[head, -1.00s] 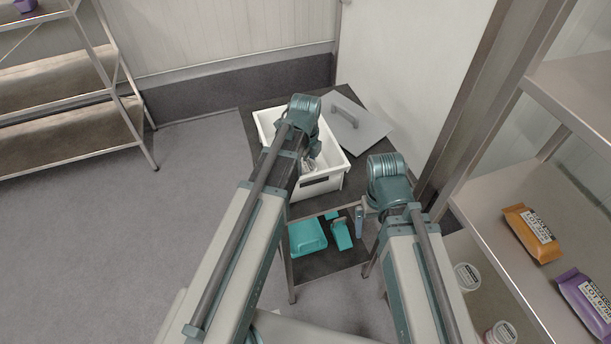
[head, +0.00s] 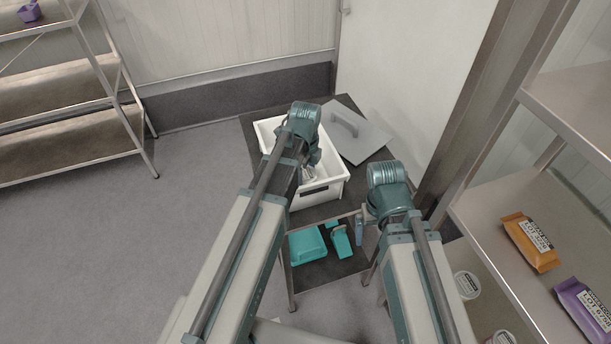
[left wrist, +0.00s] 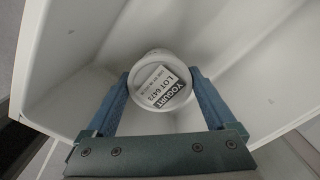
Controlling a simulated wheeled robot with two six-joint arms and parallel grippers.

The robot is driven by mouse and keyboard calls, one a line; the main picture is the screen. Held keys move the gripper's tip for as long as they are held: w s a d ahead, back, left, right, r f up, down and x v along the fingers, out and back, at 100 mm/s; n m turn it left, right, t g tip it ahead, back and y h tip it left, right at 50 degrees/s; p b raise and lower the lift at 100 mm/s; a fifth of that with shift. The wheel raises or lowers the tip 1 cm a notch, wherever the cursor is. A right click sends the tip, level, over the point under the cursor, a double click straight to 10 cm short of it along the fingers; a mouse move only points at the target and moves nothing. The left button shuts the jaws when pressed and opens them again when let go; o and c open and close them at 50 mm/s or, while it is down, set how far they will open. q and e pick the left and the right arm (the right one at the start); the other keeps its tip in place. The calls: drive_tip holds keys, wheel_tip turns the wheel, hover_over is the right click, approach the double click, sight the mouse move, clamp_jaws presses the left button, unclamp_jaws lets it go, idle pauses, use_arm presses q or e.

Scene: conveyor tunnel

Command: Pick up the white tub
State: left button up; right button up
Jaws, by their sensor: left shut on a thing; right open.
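The white tub (left wrist: 160,80) stands inside a white crate, with a "YOGURT LOT" label on its lid in the left wrist view. My left gripper (left wrist: 163,92) is shut on it, one blue finger on each side. In the head view my left gripper (head: 311,170) reaches down into the white crate (head: 318,195), and its arm hides most of the tub. My right gripper (head: 361,228) is open and empty, in front of the dark table, right of the crate; its fingers show only in part.
A grey lid with a handle (head: 358,134) lies behind the crate on the dark table. A teal box (head: 307,243) and a teal tool (head: 341,240) lie on a lower shelf. The right rack holds an orange packet (head: 530,242), a purple packet (head: 583,305) and, lower, white tubs (head: 467,285).

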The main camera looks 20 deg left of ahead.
use_arm(q)
wheel_tip(320, 180, up, 9)
drive_tip(key=p, duration=0.8)
drive_tip(key=shift+r+p, duration=0.2)
drive_tip(key=shift+p, duration=0.15)
drive_tip(key=shift+f, duration=0.1)
drive_tip(key=o, duration=1)
clamp_jaws()
wheel_tip(320, 180, up, 7)
drive_tip(key=p, duration=0.7)
drive_tip(key=b, duration=0.9)
hover_over(306, 174)
wheel_tip(306, 174, down, 9)
drive_tip(key=shift+r, duration=0.2)
